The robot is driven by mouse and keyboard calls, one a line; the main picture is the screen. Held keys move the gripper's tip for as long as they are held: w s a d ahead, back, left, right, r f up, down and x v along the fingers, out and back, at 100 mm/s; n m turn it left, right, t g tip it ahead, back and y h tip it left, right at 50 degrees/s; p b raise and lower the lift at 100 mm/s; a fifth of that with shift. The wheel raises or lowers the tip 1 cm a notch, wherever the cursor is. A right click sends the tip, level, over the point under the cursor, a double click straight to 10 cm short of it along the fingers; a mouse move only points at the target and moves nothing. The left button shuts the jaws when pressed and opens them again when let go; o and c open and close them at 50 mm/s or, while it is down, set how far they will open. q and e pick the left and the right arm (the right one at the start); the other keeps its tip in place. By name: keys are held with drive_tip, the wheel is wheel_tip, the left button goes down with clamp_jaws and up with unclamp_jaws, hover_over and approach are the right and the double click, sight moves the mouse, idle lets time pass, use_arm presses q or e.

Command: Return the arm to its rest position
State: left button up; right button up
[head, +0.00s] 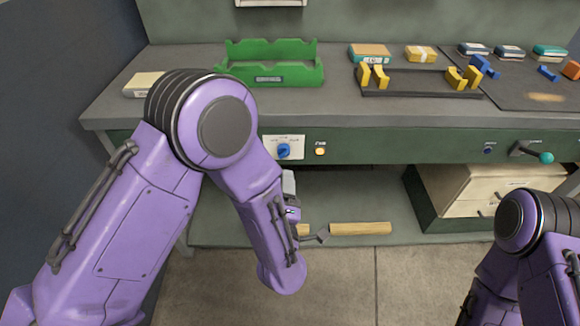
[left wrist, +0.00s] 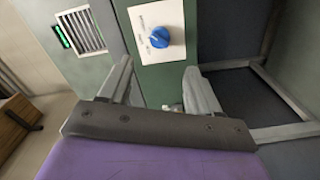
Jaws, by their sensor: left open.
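My left arm (head: 120,225) rises from the lower left, bends at its dark-ringed joint (head: 225,125) and hangs down in front of the bench. My left gripper is open and empty. In the left wrist view its two grey fingers (left wrist: 160,88) stand apart, with a white panel and blue knob (left wrist: 159,37) beyond the gap. In the head view the forearm partly hides this gripper, below the bench top. My right arm (head: 545,245) shows at the lower right, bent; its gripper is out of the picture.
The bench top holds a green rack (head: 270,75), a dark tray (head: 420,88) with yellow holders, and several small boxes. A wooden bar (head: 360,229) lies on the low shelf. A lever with a teal knob (head: 546,157) sticks out at right. The floor (head: 400,285) in front is clear.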

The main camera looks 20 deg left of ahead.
use_arm(q)
drive_tip(key=s+a+f+m+g+h+p, duration=0.1)
drive_tip(key=s+a+f+m+g+h, duration=0.15)
drive_tip(key=s+f+m+g, duration=0.35)
drive_tip(key=s+a+f+m+g+h+p, duration=0.15)
drive_tip(key=a+f+m, duration=0.25)
drive_tip(key=f, duration=0.4)
drive_tip(key=s+a+f+g, duration=0.2)
drive_tip(key=s+a, duration=0.1)
drive_tip(key=s, duration=0.3)
drive_tip(key=s+a+f+g+y+p, duration=0.1)
drive_tip(key=s+a+f+g, duration=0.1)
drive_tip(key=s, duration=0.4)
drive_tip(key=s+a+f+g+y+p, duration=0.1)
drive_tip(key=s+a+f+g, duration=0.1)
drive_tip(key=s+a, duration=0.3)
drive_tip(key=shift+s+g, duration=0.35)
drive_tip(key=shift+s, duration=0.6)
